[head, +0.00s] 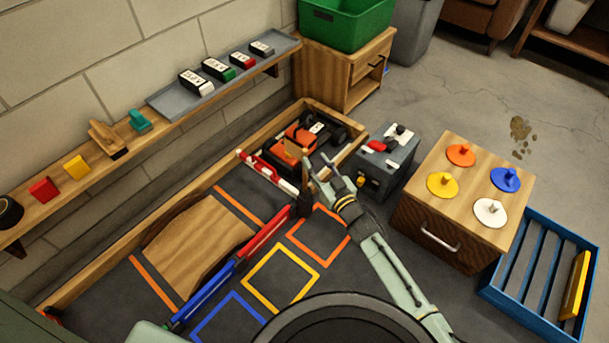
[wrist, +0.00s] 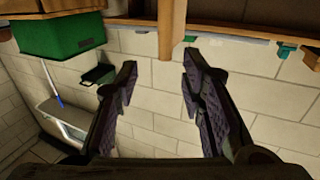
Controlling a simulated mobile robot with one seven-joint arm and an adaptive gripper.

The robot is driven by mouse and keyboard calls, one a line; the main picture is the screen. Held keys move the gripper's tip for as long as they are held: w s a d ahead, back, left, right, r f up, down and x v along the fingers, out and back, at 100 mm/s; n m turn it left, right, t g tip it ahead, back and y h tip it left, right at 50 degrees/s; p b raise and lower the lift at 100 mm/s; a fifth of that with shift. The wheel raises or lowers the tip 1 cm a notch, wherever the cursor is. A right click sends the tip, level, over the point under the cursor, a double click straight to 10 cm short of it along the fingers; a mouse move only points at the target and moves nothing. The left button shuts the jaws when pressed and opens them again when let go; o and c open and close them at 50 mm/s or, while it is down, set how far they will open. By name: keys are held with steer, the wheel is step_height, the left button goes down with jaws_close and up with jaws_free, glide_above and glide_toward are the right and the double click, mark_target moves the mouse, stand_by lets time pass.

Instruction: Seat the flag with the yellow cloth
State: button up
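I cannot clearly make out the flag with the yellow cloth. A small tan-yellow piece (head: 293,149) shows against the orange car, left of my gripper in the head view, but I cannot tell whether it is the cloth. A dark brown post (head: 305,203) stands just below it, at the end of the red and blue barrier. My gripper (head: 317,165) is beside the orange racecar (head: 298,134). In the wrist view my gripper (wrist: 160,80) is open, with nothing between its fingers. A tan upright (wrist: 165,32) shows beyond the fingertips.
The red and blue barrier (head: 245,246) and wooden ramp (head: 198,242) lie on the track. A grey toolbox (head: 386,177) and a wooden cabinet (head: 440,216) with coloured knobbed discs stand right. A blue slatted crate (head: 520,322) holds a yellow bar (head: 575,286). A wall shelf (head: 100,178) runs left.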

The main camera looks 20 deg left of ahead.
mark_target(306, 153)
steer(key=x, duration=0.5)
steer(key=shift+a+f+b, duration=0.15)
steer(key=shift+a+b, duration=0.15)
steer(key=shift+a, duration=0.15)
steer(key=shift+w+a, duration=0.25)
steer(key=shift+w, duration=0.05)
steer(key=shift+c, duration=0.3)
jaws_close()
